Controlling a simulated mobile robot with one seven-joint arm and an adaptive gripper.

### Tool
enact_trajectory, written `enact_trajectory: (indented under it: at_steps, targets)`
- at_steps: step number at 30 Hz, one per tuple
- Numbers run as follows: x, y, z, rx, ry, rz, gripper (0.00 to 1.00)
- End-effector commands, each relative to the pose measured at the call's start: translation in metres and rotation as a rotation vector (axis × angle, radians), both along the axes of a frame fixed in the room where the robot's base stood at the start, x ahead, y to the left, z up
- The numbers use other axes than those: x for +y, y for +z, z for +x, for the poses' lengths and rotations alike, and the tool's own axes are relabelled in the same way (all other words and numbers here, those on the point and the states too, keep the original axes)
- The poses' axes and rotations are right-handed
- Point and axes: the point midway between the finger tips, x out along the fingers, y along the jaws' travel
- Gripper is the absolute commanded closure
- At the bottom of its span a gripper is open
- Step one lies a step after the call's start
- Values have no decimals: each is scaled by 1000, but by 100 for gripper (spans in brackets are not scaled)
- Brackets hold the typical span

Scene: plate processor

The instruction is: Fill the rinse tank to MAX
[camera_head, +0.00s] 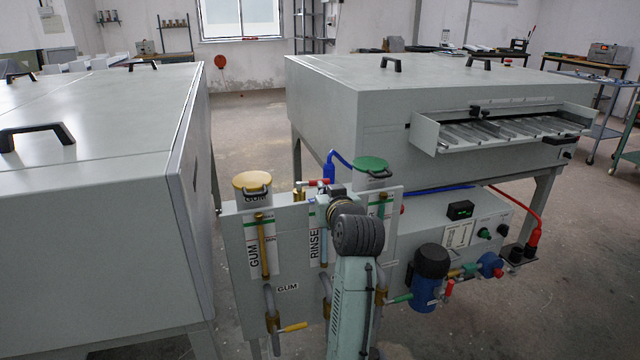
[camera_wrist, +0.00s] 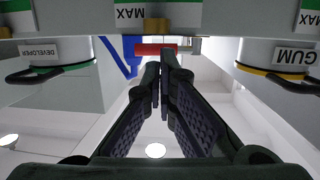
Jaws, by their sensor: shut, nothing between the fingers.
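The rinse tank (camera_head: 301,218) is the middle section of the grey tank unit, marked RINSE, in the head view. My arm covers part of its front, and its sight-tube level cannot be read. A red valve handle (camera_head: 316,182) sits at its top beside a brass fitting and a blue hose (camera_head: 330,165). In the wrist view, which is upside down, the red handle (camera_wrist: 156,49) lies just beyond my fingertips. My gripper (camera_wrist: 163,75) is shut and empty, pointing at the handle. Contact with it cannot be told.
The yellow gum lid (camera_head: 253,180) and green developer lid (camera_head: 371,165) flank the rinse section. A large grey machine (camera_head: 450,100) stands behind right, and a grey cabinet (camera_head: 90,220) stands close on the left.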

Motion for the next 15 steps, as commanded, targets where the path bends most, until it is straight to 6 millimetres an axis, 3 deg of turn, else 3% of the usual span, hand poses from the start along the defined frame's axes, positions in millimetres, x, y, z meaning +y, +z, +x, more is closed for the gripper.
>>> enact_trajectory:
  at_steps: [6,15]
  targets:
    - [9,-5,33,0,1,0,100]
    - [11,-9,45,0,0,-1,100]
